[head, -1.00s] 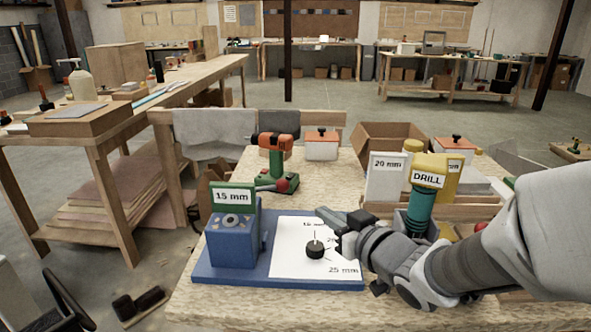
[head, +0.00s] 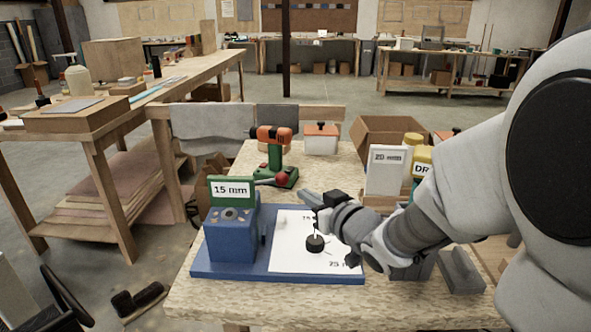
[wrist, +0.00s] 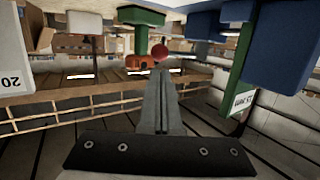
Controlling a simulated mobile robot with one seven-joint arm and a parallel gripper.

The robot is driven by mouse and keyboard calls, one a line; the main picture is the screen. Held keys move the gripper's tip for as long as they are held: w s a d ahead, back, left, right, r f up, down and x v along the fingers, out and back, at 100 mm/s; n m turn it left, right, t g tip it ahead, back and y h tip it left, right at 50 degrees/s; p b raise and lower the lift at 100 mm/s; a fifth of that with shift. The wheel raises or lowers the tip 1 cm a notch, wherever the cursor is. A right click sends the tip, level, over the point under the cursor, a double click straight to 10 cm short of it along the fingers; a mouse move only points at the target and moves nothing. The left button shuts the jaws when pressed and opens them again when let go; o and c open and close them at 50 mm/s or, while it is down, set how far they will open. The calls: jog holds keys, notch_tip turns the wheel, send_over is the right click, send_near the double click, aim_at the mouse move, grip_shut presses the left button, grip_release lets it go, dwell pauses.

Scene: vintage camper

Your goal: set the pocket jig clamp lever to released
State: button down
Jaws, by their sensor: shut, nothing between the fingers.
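The pocket jig (head: 233,240) is a blue block with a green "15 mm" sign (head: 232,190), on a blue base (head: 222,274) at the front left of the bench. A dark lever with a red ball knob (head: 281,179) reaches right from behind the sign; I take it for the clamp lever. Its pivot is hidden. My gripper (head: 306,198) is shut and empty, pointing left, just right of and nearer than the knob. In the wrist view, the closed fingers (wrist: 161,80) point toward the red knob (wrist: 160,54); I cannot tell whether they touch. The jig's blue block (wrist: 280,45) is at right there.
A white sheet (head: 288,258) with a black round piece (head: 314,243) lies on the base below my gripper. An orange and green drill (head: 273,150) stands behind the knob. A white "20 mm" box (head: 387,170) and a cardboard box (head: 385,131) stand at right.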

aim_at(286, 181)
jog(key=x, duration=0.7)
jog(key=shift+w+a+b, duration=0.25)
jog(key=shift+w+b, duration=0.05)
jog(key=shift+b, duration=0.1)
jog(key=shift+w+d, duration=0.1)
jog(key=shift+w, duration=0.05)
